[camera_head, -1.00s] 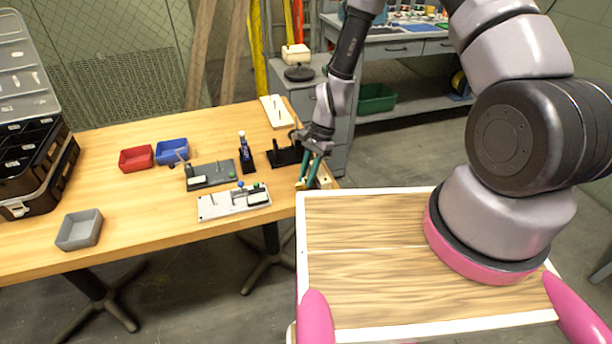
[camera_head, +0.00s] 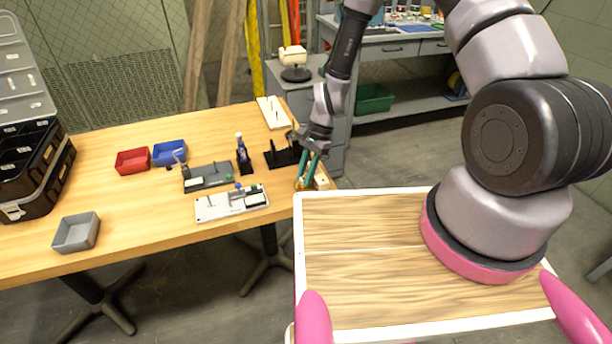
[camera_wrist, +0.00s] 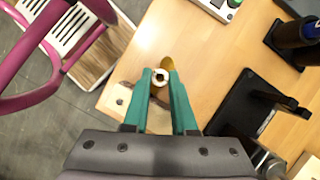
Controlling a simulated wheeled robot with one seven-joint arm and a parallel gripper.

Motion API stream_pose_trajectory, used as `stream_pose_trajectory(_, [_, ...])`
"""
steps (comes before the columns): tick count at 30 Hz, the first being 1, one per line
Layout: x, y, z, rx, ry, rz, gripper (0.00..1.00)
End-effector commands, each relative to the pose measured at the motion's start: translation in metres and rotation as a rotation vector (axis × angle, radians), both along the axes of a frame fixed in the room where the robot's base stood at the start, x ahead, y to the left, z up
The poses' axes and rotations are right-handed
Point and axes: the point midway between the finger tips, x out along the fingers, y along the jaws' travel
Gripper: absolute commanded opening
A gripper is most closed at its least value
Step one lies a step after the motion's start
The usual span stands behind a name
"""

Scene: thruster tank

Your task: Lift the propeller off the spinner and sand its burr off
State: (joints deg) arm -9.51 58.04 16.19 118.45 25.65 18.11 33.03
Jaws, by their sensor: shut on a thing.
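My gripper (camera_head: 305,178) has green fingers and points down over the right end of the wooden table. In the wrist view its fingertips (camera_wrist: 160,78) are shut on a small brass-coloured propeller (camera_wrist: 168,63), with a pale round hub between the tips. Part of the propeller is hidden by the fingers, and I cannot make out a burr. A pale wooden block (camera_wrist: 122,95) with dark spots lies below and beside the fingers, near the table's edge; it also shows in the head view (camera_head: 322,182). I cannot tell whether the propeller touches it. I cannot clearly identify the spinner.
A black stand (camera_head: 284,157) with uprights is close beside my gripper. A light fixture plate (camera_head: 212,208), a dark plate (camera_head: 208,181) and a dark bottle (camera_head: 243,158) stand further left.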

Motion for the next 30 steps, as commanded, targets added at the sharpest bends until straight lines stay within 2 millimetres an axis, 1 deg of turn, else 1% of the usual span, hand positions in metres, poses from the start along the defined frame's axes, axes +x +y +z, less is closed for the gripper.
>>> stream_pose_trajectory(18, [0.018, 0.004, 0.0, -0.001, -0.003, -0.002, 0.0])
stream_pose_trajectory(30, [0.026, 0.008, 0.0, -0.001, -0.002, -0.001, 0.0])
